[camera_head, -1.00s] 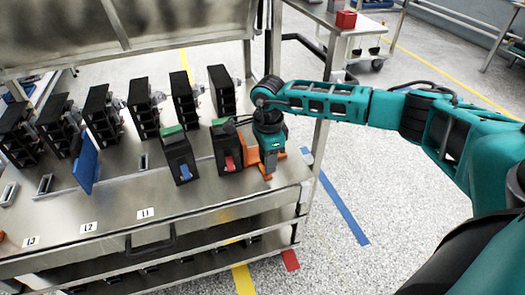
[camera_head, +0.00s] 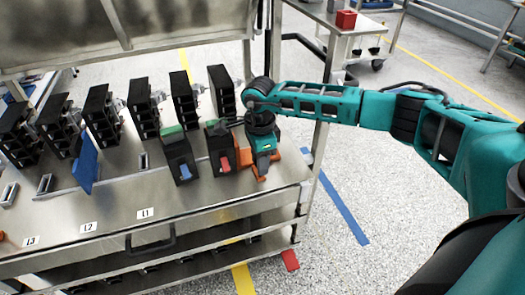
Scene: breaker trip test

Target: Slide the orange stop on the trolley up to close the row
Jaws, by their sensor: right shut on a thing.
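The orange stop (camera_head: 245,155) stands near the right end of the trolley's steel top (camera_head: 205,204), mostly hidden by my right gripper. My right gripper (camera_head: 264,172) comes down from above and is shut on the stop. Left of the stop stands a black breaker with a red toggle (camera_head: 224,163), right up close to the stop; I cannot tell whether they touch. Another black breaker with a blue toggle and green top (camera_head: 182,170) stands further left, with a narrow gap between the two. My left gripper is not in view.
Several black modules (camera_head: 145,108) stand in a row behind. A blue plate (camera_head: 86,165) stands upright at the left. Labels (camera_head: 147,214) and a handle (camera_head: 151,242) lie along the front. A side table with a red box (camera_head: 346,19) stands at the back right.

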